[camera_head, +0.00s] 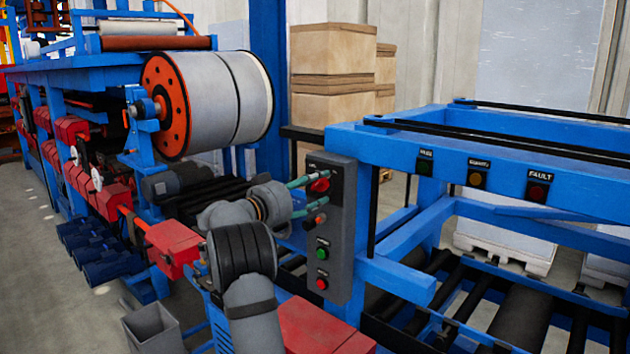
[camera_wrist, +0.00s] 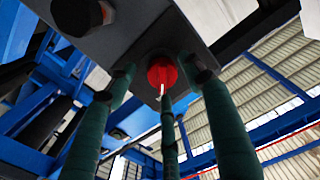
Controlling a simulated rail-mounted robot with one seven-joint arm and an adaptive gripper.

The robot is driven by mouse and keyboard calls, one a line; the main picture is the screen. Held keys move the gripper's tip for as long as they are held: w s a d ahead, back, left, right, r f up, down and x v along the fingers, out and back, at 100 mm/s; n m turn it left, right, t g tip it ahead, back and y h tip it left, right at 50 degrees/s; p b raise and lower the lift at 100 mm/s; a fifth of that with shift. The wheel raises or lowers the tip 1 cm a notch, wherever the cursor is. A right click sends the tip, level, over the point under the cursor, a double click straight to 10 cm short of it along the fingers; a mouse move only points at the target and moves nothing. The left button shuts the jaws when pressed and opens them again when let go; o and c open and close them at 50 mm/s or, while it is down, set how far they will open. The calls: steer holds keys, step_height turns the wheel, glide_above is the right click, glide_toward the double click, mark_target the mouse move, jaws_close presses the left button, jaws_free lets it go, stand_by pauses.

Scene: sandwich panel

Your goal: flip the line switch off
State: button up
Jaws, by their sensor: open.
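A grey control panel (camera_head: 341,235) stands upright at the end of the blue frame. Near its top is a red rotary switch (camera_head: 318,184) under a small label too small to read surely. The red switch also shows in the wrist view (camera_wrist: 161,70), with a small pale mark at its lower edge. My gripper (camera_head: 323,190) has green fingers, open and reaching to the panel from the left. In the wrist view the fingers (camera_wrist: 165,82) are spread around the red switch, with a gap on each side. Whether any finger touches it, I cannot tell.
Below the switch the panel carries another knob (camera_head: 316,219), a green button (camera_head: 322,253) and a red button (camera_head: 321,283). A blue frame (camera_head: 450,150) with indicator lamps extends right. A large roll (camera_head: 225,100) stands behind my arm. Red machine boxes (camera_head: 174,246) are at left.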

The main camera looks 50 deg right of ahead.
steer(key=shift+w+d+f, duration=0.1)
steer(key=shift+w+d, duration=0.1)
steer(key=shift+d, duration=0.05)
steer(key=shift+c, duration=0.8)
steer(key=c, duration=1)
